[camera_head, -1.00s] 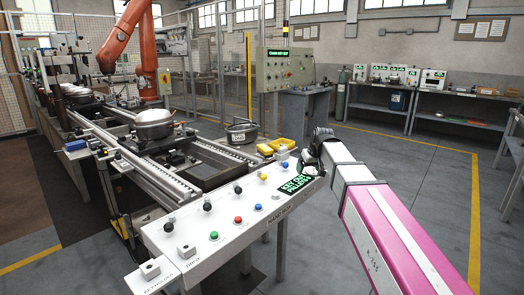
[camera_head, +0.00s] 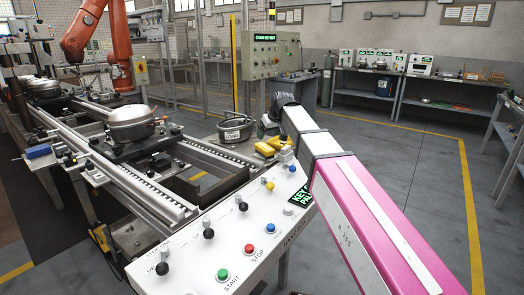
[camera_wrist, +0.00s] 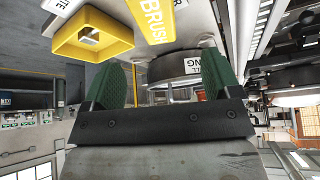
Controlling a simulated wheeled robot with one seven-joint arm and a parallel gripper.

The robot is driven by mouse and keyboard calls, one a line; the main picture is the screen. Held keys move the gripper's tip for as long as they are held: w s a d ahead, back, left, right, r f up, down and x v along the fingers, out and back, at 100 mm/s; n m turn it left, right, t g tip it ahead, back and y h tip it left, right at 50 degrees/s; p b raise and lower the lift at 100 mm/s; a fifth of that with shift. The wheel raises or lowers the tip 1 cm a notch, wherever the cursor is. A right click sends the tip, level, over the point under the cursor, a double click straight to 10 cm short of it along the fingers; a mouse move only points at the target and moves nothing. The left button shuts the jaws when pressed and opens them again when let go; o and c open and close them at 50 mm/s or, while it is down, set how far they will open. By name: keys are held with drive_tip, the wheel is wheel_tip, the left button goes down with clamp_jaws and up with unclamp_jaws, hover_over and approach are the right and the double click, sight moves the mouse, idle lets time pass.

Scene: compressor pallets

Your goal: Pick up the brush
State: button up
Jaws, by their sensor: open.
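A yellow piece lettered BRUSH (camera_wrist: 156,24) shows at the top of the wrist view, just beyond my fingertips. I cannot tell whether it is the brush itself or its holder. It seems to match one of the yellow items (camera_head: 265,149) at the far corner of the white control panel (camera_head: 215,235) in the head view. My gripper (camera_wrist: 160,72) has two green fingers, spread apart with nothing between them. In the head view my gripper (camera_head: 268,126) is small and partly hidden by the wrist, just above the yellow items.
A yellow open box (camera_wrist: 92,36) lies beside the lettered piece. A dark round tub (camera_head: 236,131) with a white label stands just behind the yellow items. The conveyor (camera_head: 150,185) carries a metal compressor (camera_head: 130,125). Open floor lies to the right.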

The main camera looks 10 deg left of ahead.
sight(265, 146)
drive_tip(key=x, duration=0.4)
drive_tip(key=shift+w+f, duration=0.1)
drive_tip(key=shift+f, duration=0.1)
drive_tip(key=x, duration=0.5)
drive_tip(key=shift+d+f, duration=0.15)
drive_tip(key=shift+d, duration=0.05)
drive_tip(key=shift+f, duration=0.15)
drive_tip(key=shift+f, duration=0.25)
drive_tip(key=c, duration=1.1)
